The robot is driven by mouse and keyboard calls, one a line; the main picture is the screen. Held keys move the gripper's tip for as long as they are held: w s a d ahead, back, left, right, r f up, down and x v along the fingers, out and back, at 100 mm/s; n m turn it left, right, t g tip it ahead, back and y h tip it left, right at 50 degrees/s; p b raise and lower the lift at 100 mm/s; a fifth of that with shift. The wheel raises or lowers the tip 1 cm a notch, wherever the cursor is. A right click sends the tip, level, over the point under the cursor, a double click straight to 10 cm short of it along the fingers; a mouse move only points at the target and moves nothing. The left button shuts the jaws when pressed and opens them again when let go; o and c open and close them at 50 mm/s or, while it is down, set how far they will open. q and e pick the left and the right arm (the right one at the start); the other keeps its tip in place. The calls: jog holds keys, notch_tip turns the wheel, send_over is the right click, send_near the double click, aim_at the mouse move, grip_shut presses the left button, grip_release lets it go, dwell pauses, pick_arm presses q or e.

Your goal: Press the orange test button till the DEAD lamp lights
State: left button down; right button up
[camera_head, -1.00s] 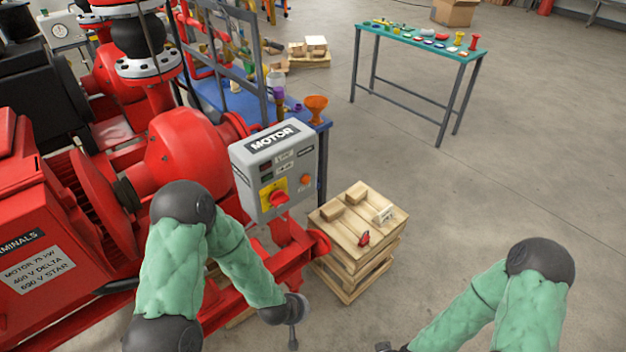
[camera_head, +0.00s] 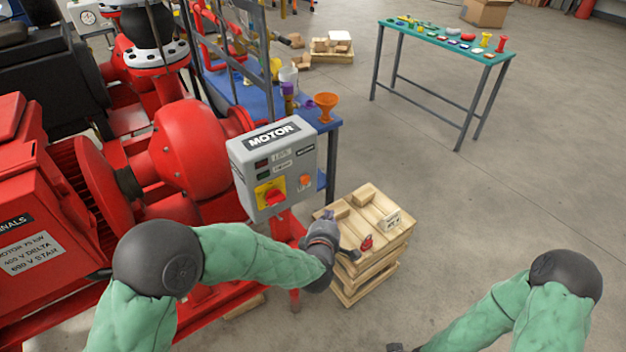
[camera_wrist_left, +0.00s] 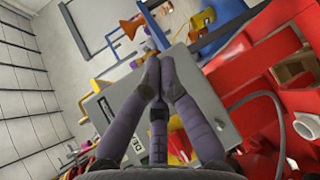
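The grey MOTOR box (camera_head: 272,165) stands on a red post in the middle of the head view. Its orange button (camera_head: 305,181) is at the right of the front, uncovered. Two small dark lamp windows (camera_head: 261,170) sit at the left; neither looks lit, and their labels are too small to read. My right gripper (camera_head: 396,347) is mostly cut off at the bottom edge.
A red switch (camera_head: 273,197) on a yellow plate is left of the button. A wooden crate stack (camera_head: 375,205) holding a red padlock (camera_head: 367,243) stands close behind the left gripper. Red pump parts (camera_head: 190,150) crowd the left.

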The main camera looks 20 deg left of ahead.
aim_at(305, 180)
pick_arm(q)
jog(key=shift+w+d+r+n+t+y, duration=0.2)
jog(key=shift+r+n, duration=0.25)
jog(key=shift+r, duration=0.3)
jog(key=shift+w+d+r+n+t+y, duration=0.1)
jog(key=shift+w+r+n+t+y, duration=0.1)
jog(key=shift+r+n, duration=0.4)
jog(key=shift+a+r, duration=0.1)
jog(key=w+a+b, duration=0.3)
jog(key=w+a, duration=0.2)
jog(key=a, duration=0.2)
jog(key=shift+w, duration=0.2)
jog(key=shift+m, duration=0.25)
jog(key=shift+w, duration=0.1)
dwell(0.5)
jog(key=shift+w+a+b, duration=0.15)
jog(key=shift+a+b, duration=0.15)
jog(key=shift+b, duration=0.05)
